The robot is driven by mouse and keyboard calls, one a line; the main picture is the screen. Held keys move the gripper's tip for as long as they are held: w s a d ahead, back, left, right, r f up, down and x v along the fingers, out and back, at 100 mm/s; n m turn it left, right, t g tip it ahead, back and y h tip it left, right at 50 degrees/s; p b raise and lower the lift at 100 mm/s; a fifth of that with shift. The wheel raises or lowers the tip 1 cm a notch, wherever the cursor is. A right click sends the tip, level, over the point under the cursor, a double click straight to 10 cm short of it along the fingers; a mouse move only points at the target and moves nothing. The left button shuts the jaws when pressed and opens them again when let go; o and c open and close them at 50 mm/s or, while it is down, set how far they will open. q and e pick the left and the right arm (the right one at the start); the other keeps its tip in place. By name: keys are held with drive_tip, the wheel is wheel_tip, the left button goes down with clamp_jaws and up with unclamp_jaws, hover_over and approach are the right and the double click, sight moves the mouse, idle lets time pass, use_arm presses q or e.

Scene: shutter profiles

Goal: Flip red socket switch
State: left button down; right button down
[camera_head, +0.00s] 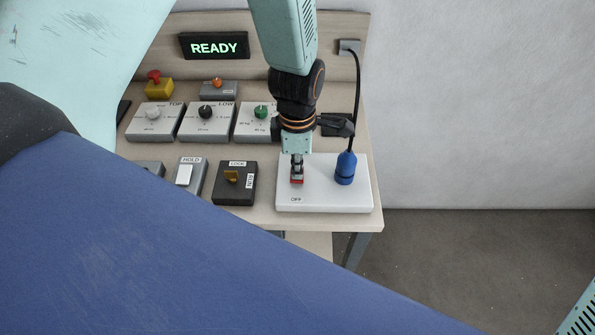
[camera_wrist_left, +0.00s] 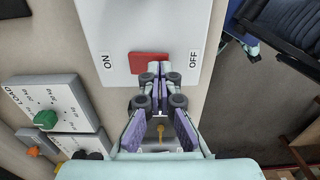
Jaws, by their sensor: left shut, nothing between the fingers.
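The red socket switch (camera_head: 297,181) sits on a white socket board (camera_head: 325,199) at the table's right front. It shows as a red rocker in the left wrist view (camera_wrist_left: 147,62), between an ON label (camera_wrist_left: 106,62) and an OFF label (camera_wrist_left: 193,59). My left gripper (camera_head: 297,172) is shut and empty, pointing down at the switch. In the left wrist view its fingertips (camera_wrist_left: 160,68) overlap the switch's OFF-side part. I cannot tell if they touch it. They hide part of the switch. My right gripper is in neither view.
A blue plug (camera_head: 345,168) with a black cable stands on the board, right of the gripper. Dial boxes (camera_head: 207,121) and a READY display (camera_head: 214,46) are behind.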

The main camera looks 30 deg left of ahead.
use_arm(q)
drive_tip(key=shift+f, duration=0.6)
idle(0.3)
wheel_tip(320, 180, up, 7)
drive_tip(key=p, duration=0.6)
drive_tip(key=shift+r+p, duration=0.1)
drive_tip(key=shift+p, duration=0.3)
idle(0.4)
drive_tip(key=s+f+m, duration=0.2)
drive_tip(key=s+m, duration=0.1)
drive_tip(key=s+a+f+m, duration=0.1)
drive_tip(key=s+f+m, duration=0.2)
drive_tip(key=s, duration=0.1)
drive_tip(key=s+a+f+m, duration=0.1)
drive_tip(key=s+f+m, duration=0.2)
drive_tip(key=shift+s+f+m, duration=0.25)
drive_tip(key=shift+s+m, duration=0.05)
drive_tip(key=shift+m, duration=0.1)
drive_tip(key=s+f+m, duration=0.3)
drive_tip(key=s+m, duration=0.9)
drive_tip(key=s, duration=0.2)
wheel_tip(320, 180, down, 21)
drive_tip(key=m+b, duration=0.1)
drive_tip(key=b, duration=2)
